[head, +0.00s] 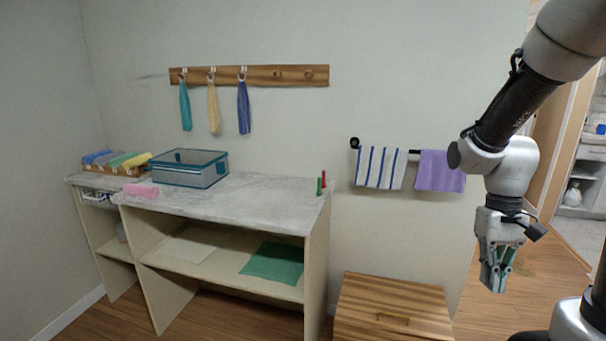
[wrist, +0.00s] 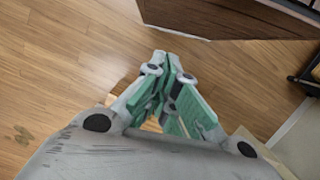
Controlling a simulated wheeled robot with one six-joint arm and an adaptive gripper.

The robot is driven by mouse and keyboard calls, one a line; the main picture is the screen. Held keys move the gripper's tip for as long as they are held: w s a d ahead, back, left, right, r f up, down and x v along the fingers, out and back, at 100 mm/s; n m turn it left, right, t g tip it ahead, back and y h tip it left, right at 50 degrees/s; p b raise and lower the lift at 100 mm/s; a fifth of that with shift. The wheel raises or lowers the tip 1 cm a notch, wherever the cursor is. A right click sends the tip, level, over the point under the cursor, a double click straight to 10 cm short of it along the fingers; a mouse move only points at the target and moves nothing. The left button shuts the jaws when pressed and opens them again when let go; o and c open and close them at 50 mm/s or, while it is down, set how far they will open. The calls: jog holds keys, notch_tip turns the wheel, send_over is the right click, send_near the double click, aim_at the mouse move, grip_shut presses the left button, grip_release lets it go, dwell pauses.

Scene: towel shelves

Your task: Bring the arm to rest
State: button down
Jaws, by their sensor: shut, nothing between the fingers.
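My gripper (head: 494,284) hangs pointing down at the right of the head view, in front of the wall and to the right of the striped and purple towels. Its fingers are shut with nothing between them. The wrist view shows the closed green-padded fingers (wrist: 170,62) above the wooden floor. My gripper touches nothing that I can see.
A wooden chest (head: 395,309) stands on the floor left of my gripper. A purple towel (head: 440,171) and a striped towel (head: 381,167) hang on a wall bar. The shelf unit (head: 250,190) with a glass bin (head: 189,168) is further left. Open floor (wrist: 60,80) lies below.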

jog(key=s+r+t, duration=0.3)
jog(key=r, duration=0.4)
jog(key=s+a+r+t, duration=0.1)
jog(key=s+r+t, duration=0.2)
jog(key=r, duration=0.4)
jog(key=shift+s+a+r+n+t, duration=0.3)
jog(key=shift+s+n+t, duration=0.05)
jog(key=shift+n+t, duration=0.05)
